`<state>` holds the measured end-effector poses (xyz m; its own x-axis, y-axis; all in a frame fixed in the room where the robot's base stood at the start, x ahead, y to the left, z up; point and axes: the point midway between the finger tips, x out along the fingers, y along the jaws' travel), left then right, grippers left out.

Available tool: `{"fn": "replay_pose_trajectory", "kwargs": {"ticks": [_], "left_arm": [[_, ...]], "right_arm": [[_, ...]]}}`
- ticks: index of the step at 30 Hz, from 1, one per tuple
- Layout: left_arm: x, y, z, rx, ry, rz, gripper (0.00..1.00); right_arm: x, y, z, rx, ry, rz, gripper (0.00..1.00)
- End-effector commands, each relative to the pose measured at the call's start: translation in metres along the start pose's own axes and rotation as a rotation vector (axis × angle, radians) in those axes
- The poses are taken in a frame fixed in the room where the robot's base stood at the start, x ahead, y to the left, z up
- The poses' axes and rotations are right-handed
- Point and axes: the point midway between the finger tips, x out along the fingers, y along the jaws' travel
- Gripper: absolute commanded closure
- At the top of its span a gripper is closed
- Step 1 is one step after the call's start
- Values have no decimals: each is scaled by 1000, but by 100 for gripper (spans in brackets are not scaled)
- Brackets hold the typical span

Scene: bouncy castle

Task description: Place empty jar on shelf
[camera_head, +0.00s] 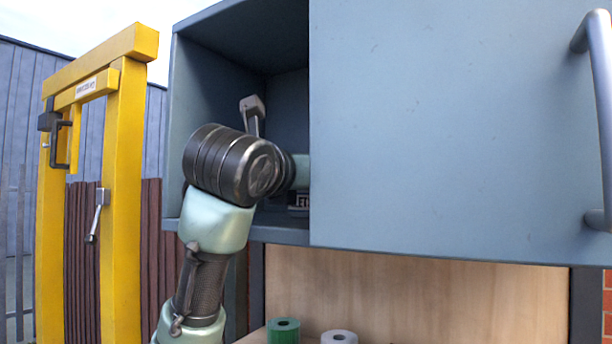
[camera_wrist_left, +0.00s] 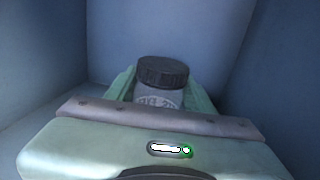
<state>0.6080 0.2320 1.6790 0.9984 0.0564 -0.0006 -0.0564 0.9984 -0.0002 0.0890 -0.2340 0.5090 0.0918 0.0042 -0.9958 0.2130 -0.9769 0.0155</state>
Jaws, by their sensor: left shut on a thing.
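The jar (camera_wrist_left: 160,90) has a dark ribbed lid and a pale body with lettering. In the left wrist view it stands upright between the green fingers of my left gripper (camera_wrist_left: 161,98), which is shut on it. My left arm reaches into the open left part of a blue-grey cabinet, the shelf (camera_head: 275,234). The wrist view shows plain blue-grey walls around the jar. I cannot tell whether the jar's base touches the shelf floor. My right gripper is not in view.
A blue-grey door panel (camera_head: 440,130) with a metal handle (camera_head: 597,120) covers the cabinet's right part, close beside my arm. Below are a green roll (camera_head: 283,331) and a white roll (camera_head: 339,337). A yellow frame (camera_head: 124,190) stands at the left.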

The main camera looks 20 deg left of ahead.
Motion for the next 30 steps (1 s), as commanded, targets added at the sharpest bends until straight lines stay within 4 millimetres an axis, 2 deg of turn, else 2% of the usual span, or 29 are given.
{"fn": "replay_pose_trajectory", "kwargs": {"ticks": [8, 9, 11, 12, 20, 23, 26, 30], "left_arm": [[0, 0, -4, 0, 0, 1, 87], [0, 0, -4, 0, 0, 0, 44], [0, 0, -3, 0, 0, 0, 28], [0, 0, -3, 0, 0, 0, 25], [0, 0, -2, 0, 0, -1, 25], [0, -1, 3, -1, -1, -2, 25], [-13, 0, -1, 0, -4, -1, 25], [-42, 0, -2, 1, -8, -1, 25]], "right_arm": [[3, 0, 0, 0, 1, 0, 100], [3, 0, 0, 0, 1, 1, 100], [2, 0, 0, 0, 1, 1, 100], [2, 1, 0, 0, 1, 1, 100], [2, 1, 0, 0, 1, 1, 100], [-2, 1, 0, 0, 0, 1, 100], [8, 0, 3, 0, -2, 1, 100], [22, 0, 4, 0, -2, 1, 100]]}}
